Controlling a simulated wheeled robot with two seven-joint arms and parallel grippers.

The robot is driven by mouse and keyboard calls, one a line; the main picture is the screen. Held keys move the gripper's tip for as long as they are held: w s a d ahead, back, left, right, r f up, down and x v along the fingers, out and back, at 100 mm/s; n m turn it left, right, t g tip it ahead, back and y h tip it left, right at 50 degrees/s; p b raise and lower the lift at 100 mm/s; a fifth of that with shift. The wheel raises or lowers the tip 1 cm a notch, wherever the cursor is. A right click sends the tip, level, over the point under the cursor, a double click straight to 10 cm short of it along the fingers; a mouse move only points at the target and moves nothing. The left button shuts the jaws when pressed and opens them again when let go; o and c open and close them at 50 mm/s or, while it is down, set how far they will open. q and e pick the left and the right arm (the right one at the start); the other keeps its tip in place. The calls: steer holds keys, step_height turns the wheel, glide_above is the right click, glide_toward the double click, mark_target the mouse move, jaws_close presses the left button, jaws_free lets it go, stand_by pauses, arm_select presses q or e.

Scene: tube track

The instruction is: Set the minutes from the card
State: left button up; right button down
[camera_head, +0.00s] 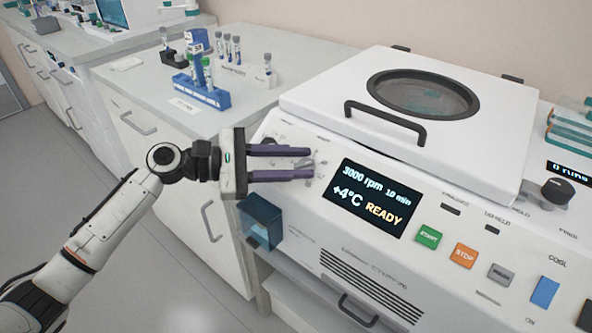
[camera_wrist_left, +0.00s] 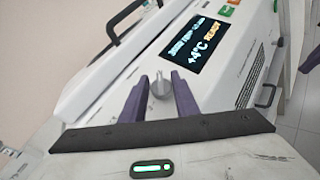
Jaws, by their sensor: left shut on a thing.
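The centrifuge (camera_head: 400,58) has a closed lid with a round window. Its display (camera_head: 369,199) reads 3000 rpm, 10 min, +4°C, READY; it also shows in the wrist view (camera_wrist_left: 197,47). My left gripper (camera_head: 312,163) has its purple fingers at the panel left of the display. In the wrist view the fingers stand on both sides of a grey knob (camera_wrist_left: 160,87) and are shut on it. In the head view the fingers partly hide the knob. A small white card or label (camera_head: 185,105) lies on the bench; its print is too small to read.
A blue tube rack (camera_head: 203,94) and a white rack with tubes (camera_head: 258,73) stand on the left bench. Green START (camera_head: 429,237) and orange STOP (camera_head: 464,255) buttons sit right of the display. A blue translucent box (camera_head: 260,222) is below my gripper.

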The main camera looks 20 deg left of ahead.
arm_select(q)
steer(key=m+g, duration=0.2)
steer(key=m, duration=0.1)
steer(key=m+g+p, duration=0.1)
steer(key=g, duration=0.1)
steer(key=shift+w+r, duration=0.3)
steer(key=shift+r, duration=0.05)
steer(key=m+g+p, duration=0.1)
steer(key=m+g, duration=0.1)
steer(key=m, duration=0.1)
steer(key=shift+w+g+y, duration=0.1)
steer(key=shift+g+y, duration=0.2)
steer(key=shift+m+g+y+p, duration=0.3)
steer(key=shift+m+g+p, duration=0.2)
steer(key=shift+m, duration=0.1)
steer(key=shift+m+g+y, duration=0.3)
steer(key=shift+m+g, duration=0.2)
steer(key=shift+m, duration=0.1)
steer(key=shift+p, duration=0.3)
arm_select(e)
steer(key=shift+s+d+r, duration=0.1)
steer(key=shift+d+r, duration=0.15)
steer(key=shift+r, duration=0.3)
steer(key=shift+s+d+r, duration=0.1)
steer(key=shift+d+r, duration=0.15)
steer(key=shift+r, duration=0.25)
arm_select(q)
steer(key=shift+f, duration=0.15)
arm_select(e)
steer(key=shift+w, duration=0.1)
